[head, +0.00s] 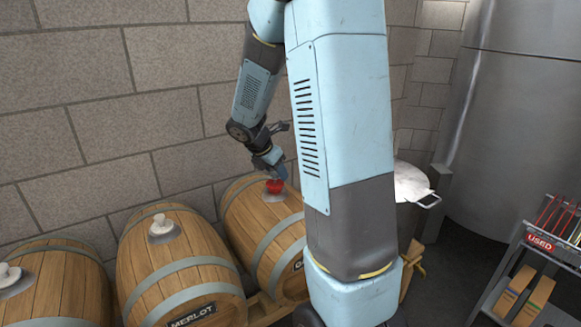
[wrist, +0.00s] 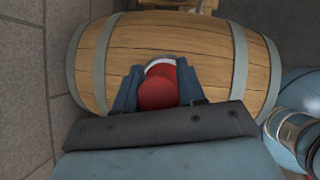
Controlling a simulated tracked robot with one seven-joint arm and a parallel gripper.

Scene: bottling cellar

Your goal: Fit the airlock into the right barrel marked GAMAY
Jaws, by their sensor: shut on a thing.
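The right barrel (head: 243,212) lies on its side against the wall; my arm hides part of it. Only the first letter of its label (head: 298,265) shows, too little to read. My gripper (head: 270,170) is over the barrel's top, shut on a red piece (head: 275,186) that I take for the airlock. In the wrist view the red piece (wrist: 158,88) is between both fingers, with a pale rim (wrist: 160,60) at its far end, over the barrel's wooden staves (wrist: 210,50). The bung hole is hidden, and I cannot tell whether the piece is seated.
The MERLOT barrel (head: 180,265) stands left of it with a pale fitting (head: 162,226) on top; another barrel (head: 60,285) is further left. A steel pot (head: 410,190), a large tank (head: 510,100) and a rack with a USED sign (head: 540,242) stand on the right.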

